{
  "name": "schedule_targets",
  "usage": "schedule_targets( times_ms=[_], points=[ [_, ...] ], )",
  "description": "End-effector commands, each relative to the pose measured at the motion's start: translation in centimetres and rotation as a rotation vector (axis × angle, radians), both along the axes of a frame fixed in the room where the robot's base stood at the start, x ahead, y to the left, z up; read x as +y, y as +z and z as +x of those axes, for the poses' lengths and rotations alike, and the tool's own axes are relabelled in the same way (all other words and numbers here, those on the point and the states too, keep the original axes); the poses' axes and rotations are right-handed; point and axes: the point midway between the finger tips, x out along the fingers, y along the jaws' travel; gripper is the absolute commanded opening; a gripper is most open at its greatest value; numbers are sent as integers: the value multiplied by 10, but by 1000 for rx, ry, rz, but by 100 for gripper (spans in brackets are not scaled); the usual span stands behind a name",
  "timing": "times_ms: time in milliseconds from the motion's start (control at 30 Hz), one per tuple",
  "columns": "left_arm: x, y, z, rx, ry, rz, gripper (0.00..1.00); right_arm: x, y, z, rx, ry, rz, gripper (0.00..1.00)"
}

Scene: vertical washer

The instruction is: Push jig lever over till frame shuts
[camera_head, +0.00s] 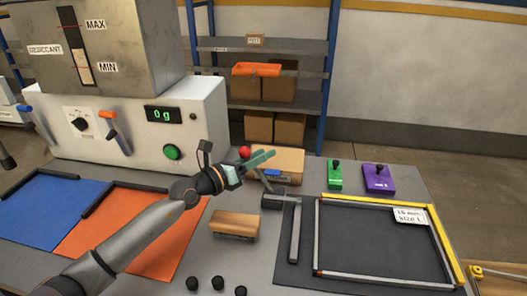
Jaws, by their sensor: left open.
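The jig frame (317,236) lies on a dark plate at the right of the table, with grey bars and yellow bars around a dark panel. A separate grey bar (295,232) stands apart from its left side, joined near a dark block (272,201). My right gripper is out of view.
A wooden block (235,224) and several black knobs (218,283) are nearer. Green (335,176) and purple (378,178) blocks stand behind the frame. A white machine (60,135) and blue and orange mats (130,225) fill the left.

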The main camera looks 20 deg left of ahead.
Motion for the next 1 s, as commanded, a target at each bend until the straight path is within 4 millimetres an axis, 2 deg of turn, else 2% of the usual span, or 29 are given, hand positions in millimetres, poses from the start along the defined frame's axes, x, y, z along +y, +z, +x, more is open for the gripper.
schedule_targets(
  times_ms=[200,600,1000],
  points=[
    [0,0,0,0,0,0,42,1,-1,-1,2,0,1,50],
    [0,0,0,-1,0,0,0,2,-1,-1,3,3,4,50],
    [1,2,0,-4,2,-1,0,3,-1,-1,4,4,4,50]
  ],
)
